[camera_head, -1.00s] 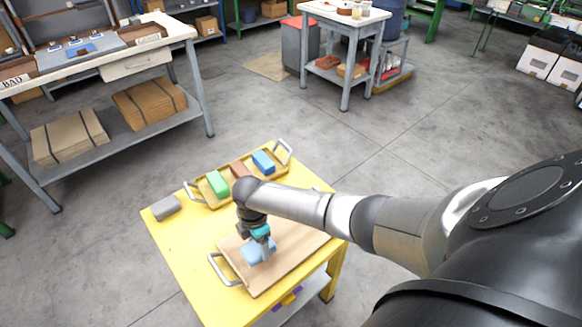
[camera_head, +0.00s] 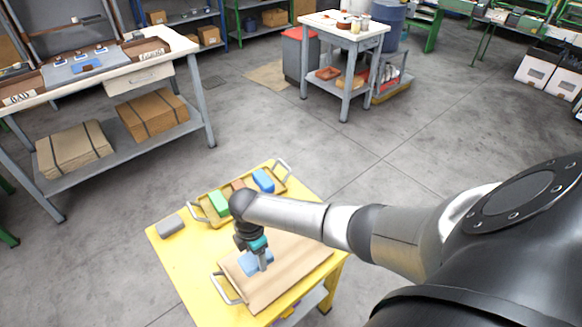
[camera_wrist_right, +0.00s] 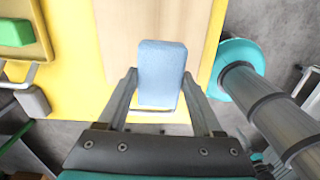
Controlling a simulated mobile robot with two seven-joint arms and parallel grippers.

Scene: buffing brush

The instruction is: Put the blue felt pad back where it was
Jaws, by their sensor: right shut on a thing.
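The light blue felt pad (camera_head: 250,264) is in my right gripper (camera_head: 259,262), over the left part of a wooden board (camera_head: 292,262) on the yellow table (camera_head: 177,262). In the right wrist view the pad (camera_wrist_right: 162,70) sits between the two fingers of the right gripper (camera_wrist_right: 161,90), which are shut on its sides. Its far end points over the board (camera_wrist_right: 196,25). I cannot tell whether its underside touches the board. My left gripper is not in view.
A yellow tray (camera_head: 200,213) at the table's back holds a green block (camera_head: 219,202), a brown block (camera_head: 238,184) and a darker blue block (camera_head: 263,181). A grey block (camera_head: 171,226) lies at the table's left edge. A workbench (camera_head: 106,74) stands further back left.

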